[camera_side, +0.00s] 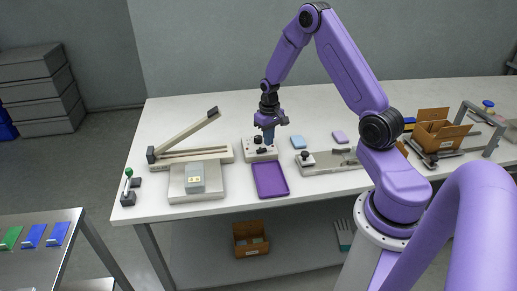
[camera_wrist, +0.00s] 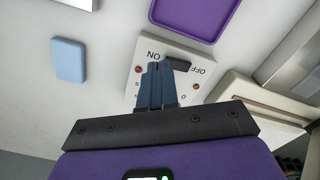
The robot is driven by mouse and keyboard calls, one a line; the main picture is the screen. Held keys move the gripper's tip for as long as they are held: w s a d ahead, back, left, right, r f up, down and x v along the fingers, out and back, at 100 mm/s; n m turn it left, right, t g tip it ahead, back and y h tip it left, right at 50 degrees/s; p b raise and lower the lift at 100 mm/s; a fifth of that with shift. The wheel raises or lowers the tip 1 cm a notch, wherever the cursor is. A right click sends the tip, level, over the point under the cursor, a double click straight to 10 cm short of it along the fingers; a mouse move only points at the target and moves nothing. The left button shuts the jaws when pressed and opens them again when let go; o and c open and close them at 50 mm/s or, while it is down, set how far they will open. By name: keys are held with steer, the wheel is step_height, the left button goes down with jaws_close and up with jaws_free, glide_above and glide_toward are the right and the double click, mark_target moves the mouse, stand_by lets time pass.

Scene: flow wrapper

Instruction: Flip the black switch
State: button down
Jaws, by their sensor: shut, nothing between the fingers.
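The black switch (camera_wrist: 179,63) sits on a pale control panel (camera_wrist: 146,48) marked ON and OFF, with red dots on it. In the wrist view the lettering is upside down and the switch lies on the side towards OFF. The panel (camera_side: 249,156) also shows on the table in the side view. My gripper (camera_wrist: 160,66) has its blue fingers shut and empty, pointing down at the panel. Its fingertips are right beside the switch, on the ON side; I cannot tell whether they touch it. My gripper (camera_side: 269,143) partly covers the panel in the side view.
A purple tray (camera_side: 270,180) lies just in front of the panel. A light blue block (camera_side: 298,142) is to its right. A long-armed sealer (camera_side: 190,150) and a scale (camera_side: 190,190) stand to the left. A fixture (camera_side: 325,164) is at the right.

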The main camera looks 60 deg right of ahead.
steer(key=shift+f, duration=1.1)
steer(key=shift+r, duration=3.05)
steer(key=s+a+r+n, duration=0.3)
steer(key=s+a+r, duration=0.15)
steer(key=a, duration=0.55)
steer(key=s+a+r+n, duration=0.3)
steer(key=a+r+n, duration=0.15)
steer(key=a, duration=0.45)
steer(key=s+a+r+n, duration=0.2)
steer(key=s+a+n, duration=0.1)
steer(key=s, duration=0.7)
steer(key=s+a+r+n, duration=0.3)
steer(key=s+n, duration=0.2)
steer(key=s, duration=0.6)
steer(key=shift+a, duration=0.15)
